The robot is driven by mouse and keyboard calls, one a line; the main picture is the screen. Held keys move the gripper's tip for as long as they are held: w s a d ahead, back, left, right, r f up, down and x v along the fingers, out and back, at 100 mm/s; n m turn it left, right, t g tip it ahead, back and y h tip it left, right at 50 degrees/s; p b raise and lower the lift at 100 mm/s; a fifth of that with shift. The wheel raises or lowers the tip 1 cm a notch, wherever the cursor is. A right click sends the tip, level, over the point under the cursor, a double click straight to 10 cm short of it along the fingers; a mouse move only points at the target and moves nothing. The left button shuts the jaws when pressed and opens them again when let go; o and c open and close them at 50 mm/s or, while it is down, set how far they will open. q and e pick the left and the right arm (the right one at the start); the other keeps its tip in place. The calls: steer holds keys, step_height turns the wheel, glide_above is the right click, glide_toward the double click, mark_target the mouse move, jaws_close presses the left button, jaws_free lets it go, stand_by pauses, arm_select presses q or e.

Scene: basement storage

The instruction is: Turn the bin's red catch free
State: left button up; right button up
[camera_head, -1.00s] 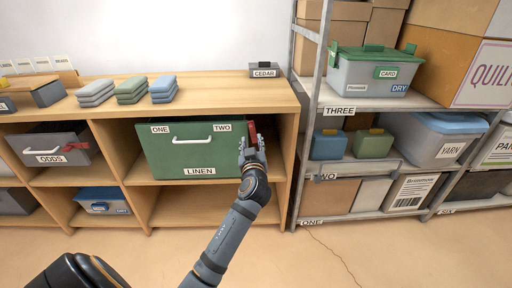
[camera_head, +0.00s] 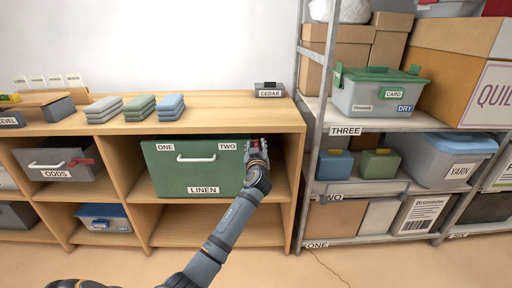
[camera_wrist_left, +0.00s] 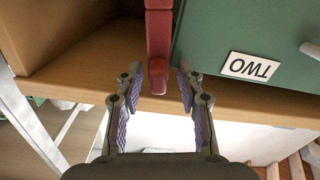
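The green bin (camera_head: 165,180), labelled LINEN with ONE and TWO at its top corners, sits in a wooden shelf compartment. Its red catch (camera_wrist_left: 159,40) is a bar by the bin's end beside the TWO label in the left wrist view; in the head view my gripper mostly covers it. My left gripper (camera_head: 256,147) is at the bin's top right corner. In the left wrist view my left gripper (camera_wrist_left: 159,72) is open, its fingers on either side of the catch's end, with a gap visible at each side. My right gripper is not in view.
The wooden shelf's side wall (camera_head: 296,165) stands close to the right of my gripper. The shelf top (camera_head: 215,118) is just above it and carries folded cloth stacks (camera_head: 141,107) and a CEDAR box (camera_head: 269,89). A metal rack (camera_head: 312,150) stands to the right.

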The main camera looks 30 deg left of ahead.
arm_select(q)
jaws_close()
steer(key=shift+w+d+m, duration=0.25)
steer(key=shift+d+m, duration=0.2)
steer(key=shift+m, duration=0.55)
jaws_free()
steer(key=v, duration=1.2)
steer(key=shift+r, duration=0.1)
